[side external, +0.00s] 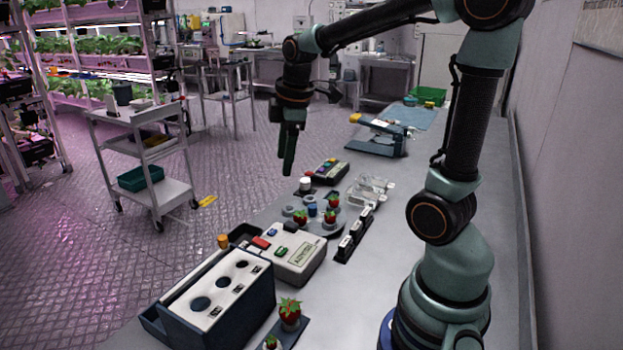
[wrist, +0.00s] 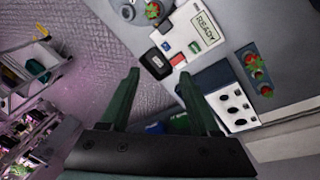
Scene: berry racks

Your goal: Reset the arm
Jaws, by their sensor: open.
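Red strawberries (side external: 331,208) sit in a round holder at the middle of the bench, below and to the right of my gripper. Another strawberry (side external: 290,312) stands on a dark strip at the front. My gripper touches none of them.
A small button box (side external: 328,171), clear trays (side external: 370,190) and a blue stand (side external: 376,137) are farther back. A white cart (side external: 150,155) stands on the floor.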

